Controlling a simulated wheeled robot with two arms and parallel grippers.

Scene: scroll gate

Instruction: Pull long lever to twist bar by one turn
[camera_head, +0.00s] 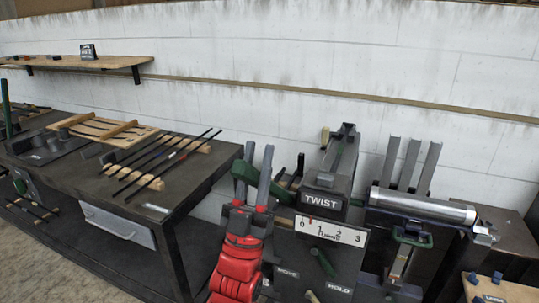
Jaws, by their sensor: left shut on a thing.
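My left gripper (258,160), with a red wrist and grey fingers, stands in front of the twist machine. Its fingers are shut on a dark green grip (243,172), which looks like the end of the long lever; the fingers partly hide it. The dark machine (345,165) carries a TWIST label (321,202). Below it is a white turns scale (331,230) marked 0 to 3, with a small red mark near its left part. A bar being twisted cannot be made out clearly. My right gripper is not in view.
To the right is a silver cylinder (424,205) before upright grey channels (410,163). At left a dark workbench (205,183) holds several rods (165,160). A wall stands behind.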

